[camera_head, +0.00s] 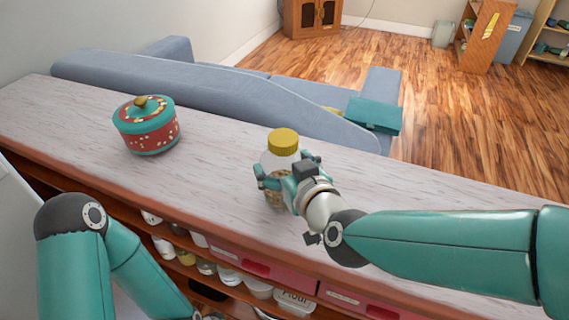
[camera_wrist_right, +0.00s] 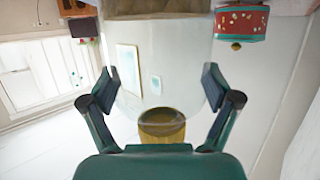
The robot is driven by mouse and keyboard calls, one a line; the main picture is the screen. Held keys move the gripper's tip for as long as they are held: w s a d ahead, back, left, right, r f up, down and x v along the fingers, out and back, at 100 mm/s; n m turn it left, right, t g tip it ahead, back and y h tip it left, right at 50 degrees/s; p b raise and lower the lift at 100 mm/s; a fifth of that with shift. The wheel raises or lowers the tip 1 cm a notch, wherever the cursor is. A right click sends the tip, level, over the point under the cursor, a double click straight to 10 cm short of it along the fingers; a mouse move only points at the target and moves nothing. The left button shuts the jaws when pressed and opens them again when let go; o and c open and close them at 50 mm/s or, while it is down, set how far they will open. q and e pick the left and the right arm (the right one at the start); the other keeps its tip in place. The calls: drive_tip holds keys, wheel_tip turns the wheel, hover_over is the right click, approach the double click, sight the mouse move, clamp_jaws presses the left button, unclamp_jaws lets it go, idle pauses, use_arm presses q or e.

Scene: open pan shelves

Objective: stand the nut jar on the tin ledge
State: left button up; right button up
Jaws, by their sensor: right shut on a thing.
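The nut jar (camera_head: 281,157) is a clear jar with a yellow lid and brown contents low inside. My right gripper (camera_head: 286,170) is shut around its body and holds it upright over the pale, wood-grained ledge (camera_head: 215,180). I cannot tell if its base touches the ledge. In the right wrist view the jar (camera_wrist_right: 165,65) shows upside down between the two fingers. A round teal and red tin (camera_head: 148,130) with a gold knob stands on the ledge to the left. My left arm shows at the lower left, its gripper out of view.
Below the ledge, open shelves hold several white tubs (camera_head: 228,276) and pink-red boxes (camera_head: 250,265). A blue sofa (camera_head: 230,90) stands behind the ledge. The ledge is clear between tin and jar.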

drive_tip(key=shift+f+b, duration=0.55)
drive_tip(key=shift+b, duration=0.05)
idle(0.6)
drive_tip(key=o, duration=1.4)
drive_tip(key=shift+f, duration=0.15)
drive_tip(key=shift+s, duration=0.15)
drive_tip(key=shift+s+d+r, duration=0.2)
drive_tip(key=shift+s+r, duration=0.1)
drive_tip(key=shift+s, duration=0.15)
drive_tip(key=shift+p+v, duration=1.4)
drive_tip(key=shift+v, duration=1.95)
